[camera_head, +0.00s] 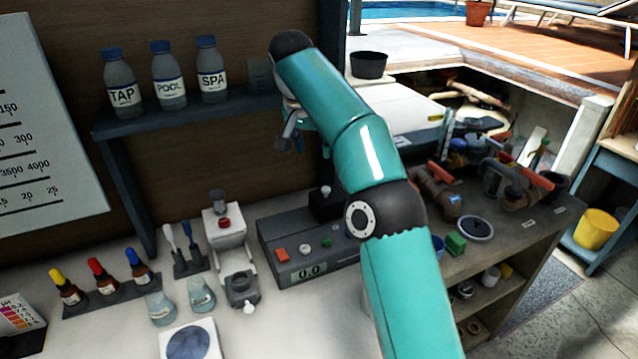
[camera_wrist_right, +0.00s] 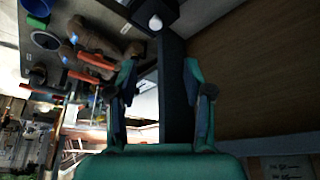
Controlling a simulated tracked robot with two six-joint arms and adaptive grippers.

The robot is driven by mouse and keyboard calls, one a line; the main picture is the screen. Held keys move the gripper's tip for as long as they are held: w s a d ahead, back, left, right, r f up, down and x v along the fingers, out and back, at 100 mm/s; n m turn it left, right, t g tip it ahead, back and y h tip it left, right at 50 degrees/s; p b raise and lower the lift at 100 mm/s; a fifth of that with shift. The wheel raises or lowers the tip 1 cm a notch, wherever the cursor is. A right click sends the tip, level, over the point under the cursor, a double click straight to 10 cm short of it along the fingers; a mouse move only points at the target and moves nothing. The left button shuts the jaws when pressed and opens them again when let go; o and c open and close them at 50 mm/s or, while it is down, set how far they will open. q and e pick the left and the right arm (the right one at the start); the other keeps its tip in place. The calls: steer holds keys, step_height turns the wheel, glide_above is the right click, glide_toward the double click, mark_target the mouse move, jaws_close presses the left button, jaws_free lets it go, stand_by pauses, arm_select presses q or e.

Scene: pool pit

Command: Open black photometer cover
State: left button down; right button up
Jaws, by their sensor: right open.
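The photometer (camera_head: 276,246) is a dark grey box on the white counter, with a "0.0" display and red, white and green buttons. Its black cover (camera_head: 322,207), with a pale knob on top, sits at the back of the box and looks closed; my right arm partly hides this area. The cover shows at the top edge of the right wrist view (camera_wrist_right: 172,12), beyond the fingertips. My right gripper (camera_head: 291,139) is above and behind the photometer, beside the shelf end, apart from the cover. Its fingers (camera_wrist_right: 160,78) are open and empty. My left gripper is not in view.
A shelf (camera_head: 185,114) holds TAP, POOL and SPA bottles left of my right gripper. Dropper bottles (camera_head: 104,278), flasks (camera_head: 201,295) and a white stand (camera_head: 226,240) crowd the counter left of the photometer. Pipe parts (camera_head: 436,186) lie on the bench at right.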

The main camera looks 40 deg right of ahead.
mark_target(325, 188)
steer(key=x, duration=0.4)
steer(key=b+x, duration=0.1)
steer(key=x, duration=0.4)
steer(key=b+x, duration=0.1)
steer(key=x, duration=0.4)
steer(key=shift+s+d+f, duration=0.15)
steer(key=shift+s+d, duration=0.1)
steer(key=shift+s, duration=0.05)
steer(key=shift+w+d+f, duration=0.1)
steer(key=shift+d+f, duration=0.15)
steer(key=shift+f, duration=0.4)
steer(key=shift+c, duration=0.2)
jaws_close()
